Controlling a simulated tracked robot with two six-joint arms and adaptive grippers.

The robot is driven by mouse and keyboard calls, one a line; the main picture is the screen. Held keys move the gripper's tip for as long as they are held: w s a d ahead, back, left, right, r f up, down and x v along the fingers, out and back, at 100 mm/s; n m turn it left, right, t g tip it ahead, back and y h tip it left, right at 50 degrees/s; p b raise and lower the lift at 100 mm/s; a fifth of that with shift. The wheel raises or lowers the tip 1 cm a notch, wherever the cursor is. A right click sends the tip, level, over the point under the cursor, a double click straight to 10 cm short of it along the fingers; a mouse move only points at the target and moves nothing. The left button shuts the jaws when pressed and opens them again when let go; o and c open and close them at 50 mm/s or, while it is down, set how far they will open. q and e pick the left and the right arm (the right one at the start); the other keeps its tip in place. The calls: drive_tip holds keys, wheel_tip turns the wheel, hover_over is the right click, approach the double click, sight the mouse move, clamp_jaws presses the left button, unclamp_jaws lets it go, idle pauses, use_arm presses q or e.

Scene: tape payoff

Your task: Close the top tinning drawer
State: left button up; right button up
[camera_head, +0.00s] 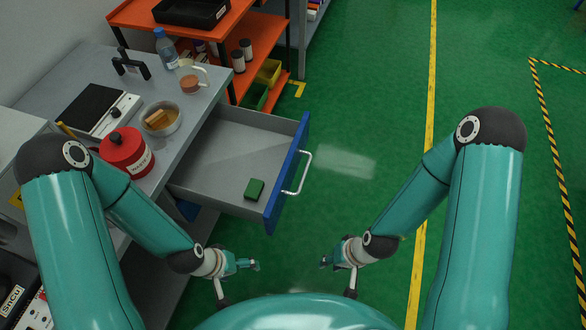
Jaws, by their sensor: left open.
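The top tinning drawer (225,160) is pulled far out of the grey workbench, toward the right. It has grey inside walls, a blue front panel (287,172) and a pale bar handle (303,174) on the outer face. A small green block (254,189) lies inside, near the front corner. My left gripper (255,264) is open and empty, below the near end of the blue front in the picture and apart from it. My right gripper (326,262) is to the right of it, clear of the handle; its jaws are too small to judge.
On the workbench (205,93) stand a red canister (126,152), a round metal bowl (161,119), a bottle (167,48) and a black-topped device (95,108). An orange shelf (262,30) stands behind the drawer. Green floor (370,130) is free to the right of the handle.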

drive_tip(key=shift+s, duration=0.15)
drive_tip(key=shift+c, duration=1.3)
drive_tip(key=s+m+g, duration=0.1)
drive_tip(key=s+m, duration=0.1)
drive_tip(key=m, duration=0.1)
drive_tip(key=s+m+g, duration=0.1)
drive_tip(key=s, duration=0.1)
drive_tip(key=shift+s+d+r+m+g, duration=0.1)
drive_tip(key=shift+d+r+m+g, duration=0.05)
drive_tip(key=shift+r+m+g, duration=0.2)
clamp_jaws()
wheel_tip(320, 180, up, 3)
drive_tip(key=a+m+y, duration=0.1)
drive_tip(key=m, duration=0.5)
drive_tip(key=m+t+y+b, duration=0.1)
drive_tip(key=m+t+y, duration=0.2)
drive_tip(key=m+t, duration=0.5)
approach(280, 208)
drive_tip(key=w+a+f+m+g+b, duration=0.1)
drive_tip(key=w+a+f+g+b, duration=0.1)
drive_tip(key=f+b, duration=0.1)
drive_tip(key=shift+w+a+f+m+g, duration=0.15)
drive_tip(key=shift+w+a+m+g, duration=0.15)
drive_tip(key=shift+w+m, duration=0.1)
drive_tip(key=shift+w+a, duration=0.2)
drive_tip(key=shift+a, duration=0.3)
drive_tip(key=shift+f, duration=0.1)
